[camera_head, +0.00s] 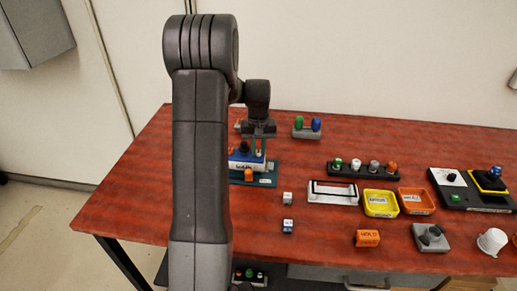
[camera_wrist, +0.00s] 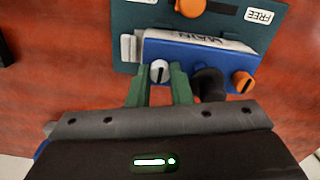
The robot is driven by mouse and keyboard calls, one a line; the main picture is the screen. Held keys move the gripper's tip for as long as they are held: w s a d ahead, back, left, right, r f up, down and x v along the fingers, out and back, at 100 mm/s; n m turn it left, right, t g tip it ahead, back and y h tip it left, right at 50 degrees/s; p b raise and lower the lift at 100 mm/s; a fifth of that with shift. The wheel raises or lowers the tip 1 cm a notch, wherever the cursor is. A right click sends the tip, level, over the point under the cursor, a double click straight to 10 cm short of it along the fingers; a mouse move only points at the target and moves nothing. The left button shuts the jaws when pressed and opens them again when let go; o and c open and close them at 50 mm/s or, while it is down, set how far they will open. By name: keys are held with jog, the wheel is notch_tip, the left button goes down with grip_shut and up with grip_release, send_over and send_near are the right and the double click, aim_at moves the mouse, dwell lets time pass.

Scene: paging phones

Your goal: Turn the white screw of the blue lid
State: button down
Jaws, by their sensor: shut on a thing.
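The blue lid (camera_wrist: 205,58) is a block with a white label on it, set on a teal base plate (camera_wrist: 125,20) in the wrist view. The white screw (camera_wrist: 159,70) is at the lid's near left, with a dark slot across its head. My gripper (camera_wrist: 160,82) has its two green fingers at either side of the white screw, shut on it. A black knob (camera_wrist: 210,82) and an orange screw (camera_wrist: 243,82) are to its right.
An orange knob (camera_wrist: 190,7) and a FREE label are on the base plate. On the red table, a stand with green and blue knobs (camera_head: 307,127), a white-handled frame (camera_head: 333,192), a yellow tray (camera_head: 380,213) and an orange tray (camera_head: 416,201) stand rightward.

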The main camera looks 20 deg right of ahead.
aim_at(258, 151)
jog(key=shift+n, duration=0.4)
jog(key=c, duration=1.3)
grip_release()
notch_tip(258, 151, up, 14)
jog(key=shift+b, duration=0.45)
jog(key=shift+f, duration=0.1)
notch_tip(258, 151, down, 14)
jog(key=shift+p, duration=0.45)
